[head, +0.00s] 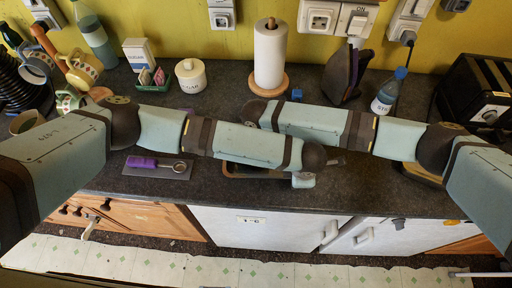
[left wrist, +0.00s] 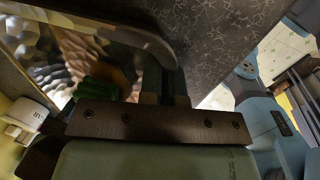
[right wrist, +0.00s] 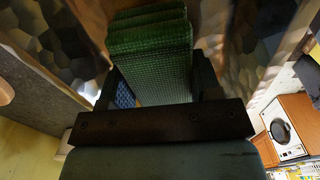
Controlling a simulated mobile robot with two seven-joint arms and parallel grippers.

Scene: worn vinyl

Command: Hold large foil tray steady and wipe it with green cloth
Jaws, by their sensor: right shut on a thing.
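The foil tray (left wrist: 75,55) shows in the left wrist view as dimpled, shiny metal at the upper left. In the right wrist view its dimpled surface (right wrist: 255,45) lies on both sides of the green cloth. My right gripper (right wrist: 155,90) is shut on the ribbed green cloth (right wrist: 150,65), which is folded and over the tray. The cloth also shows in part in the left wrist view (left wrist: 100,88). My left gripper (left wrist: 166,80) has its fingers close together by the tray's edge; whether they grip the rim is unclear.
On the dark worktop (head: 330,205) stand a paper towel roll (head: 270,58), a white lidded pot (head: 190,75), a blue-capped bottle (head: 388,92) and a black toaster (head: 480,90). A purple-handled strainer (head: 160,164) lies at the left. The front strip is mostly clear.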

